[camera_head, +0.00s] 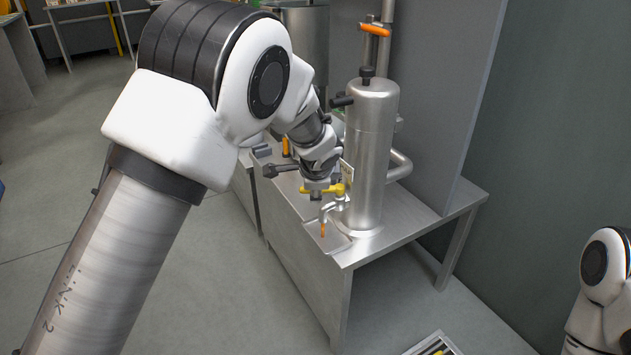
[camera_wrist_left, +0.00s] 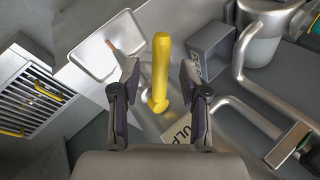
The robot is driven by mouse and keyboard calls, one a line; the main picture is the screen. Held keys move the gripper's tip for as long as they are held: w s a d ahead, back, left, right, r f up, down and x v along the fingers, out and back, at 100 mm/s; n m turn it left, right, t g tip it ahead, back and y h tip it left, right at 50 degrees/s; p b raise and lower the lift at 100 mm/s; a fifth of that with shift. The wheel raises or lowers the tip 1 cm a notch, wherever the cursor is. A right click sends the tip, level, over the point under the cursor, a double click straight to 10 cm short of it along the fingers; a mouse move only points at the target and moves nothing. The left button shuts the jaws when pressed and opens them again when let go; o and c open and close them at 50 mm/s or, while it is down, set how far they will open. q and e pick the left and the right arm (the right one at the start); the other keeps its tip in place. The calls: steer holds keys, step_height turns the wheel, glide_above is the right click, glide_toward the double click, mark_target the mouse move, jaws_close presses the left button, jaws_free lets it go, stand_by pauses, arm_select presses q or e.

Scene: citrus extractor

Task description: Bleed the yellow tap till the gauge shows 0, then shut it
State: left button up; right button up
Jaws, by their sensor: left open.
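The yellow tap handle (camera_head: 338,188) sits low on the front of the upright steel cylinder (camera_head: 371,130). In the left wrist view the handle (camera_wrist_left: 161,50) runs lengthwise between my fingers. My left gripper (camera_wrist_left: 160,82) is open, one finger on each side of the handle, with small gaps visible. In the head view the left gripper (camera_head: 320,187) is at the tap, partly hidden by my wrist. My right gripper is out of view.
A shallow square tray (camera_wrist_left: 103,62) lies under the spout on the steel table (camera_head: 400,235). An orange-handled valve (camera_head: 375,30) is on the pipe above. A slatted box (camera_head: 434,346) lies on the floor.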

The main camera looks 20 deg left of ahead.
arm_select(q)
steer(key=v, duration=1.1)
steer(key=shift+r, duration=0.3)
steer(key=shift+s+f, duration=0.1)
